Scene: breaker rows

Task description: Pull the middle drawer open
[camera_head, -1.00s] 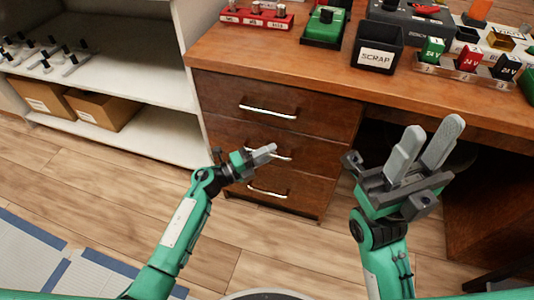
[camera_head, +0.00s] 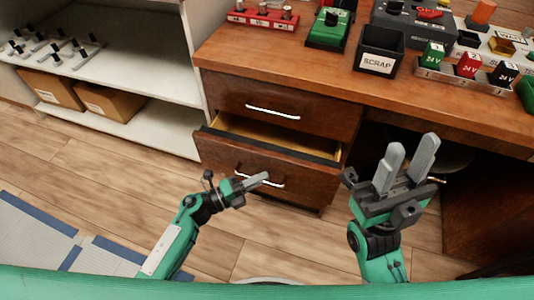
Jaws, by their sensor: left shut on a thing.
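The middle drawer (camera_head: 215,151) of the brown wooden desk is pulled partway out. A strip of its pale interior shows behind its front, and I see nothing lying in that strip. My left gripper (camera_head: 258,180) is shut on the silver bar handle (camera_head: 275,185) of this drawer, near the handle's left end. The top drawer (camera_head: 235,93) above is closed. The bottom drawer is mostly hidden behind the middle drawer's front. My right gripper (camera_head: 408,160) is open and empty, raised to the right of the drawers, with its fingers pointing up.
On the desktop (camera_head: 290,66) stand a black SCRAP bin (camera_head: 378,50), a green device (camera_head: 330,27), a red rack (camera_head: 263,15) and a tray of 24 V blocks (camera_head: 465,72). A white shelf (camera_head: 150,130) with cardboard boxes stands at left.

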